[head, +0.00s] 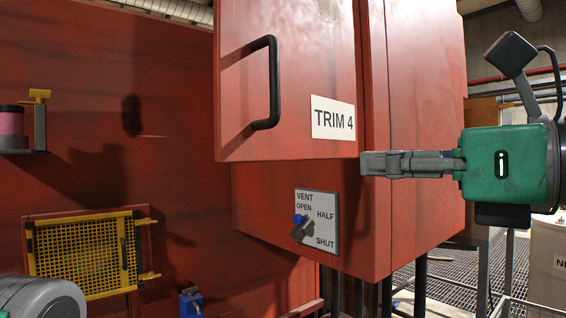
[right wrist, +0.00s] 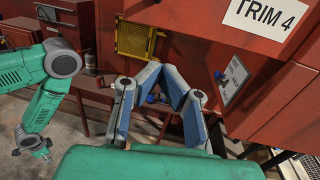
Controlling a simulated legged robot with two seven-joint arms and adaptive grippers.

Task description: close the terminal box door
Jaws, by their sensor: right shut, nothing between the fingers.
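The red terminal box (head: 378,225) fills the middle of the head view. Its door (head: 290,80) has a black bar handle (head: 268,82) and a white TRIM 4 label (head: 333,118). The door stands proud of the lower front; I cannot tell how far it is from its seat. My right gripper (head: 370,163) is shut and empty, its tips by the door's lower right corner; contact is unclear. It also shows in the right wrist view (right wrist: 164,76). My left gripper (right wrist: 32,146) hangs low at the left of the wrist view; its jaws are too small to read.
A vent plate with a blue and grey knob (head: 303,228) sits below the door. A yellow mesh panel (head: 85,255) and a small shelf with a pink cylinder (head: 12,124) are on the red wall at left. Grating floor (head: 445,280) shows at lower right.

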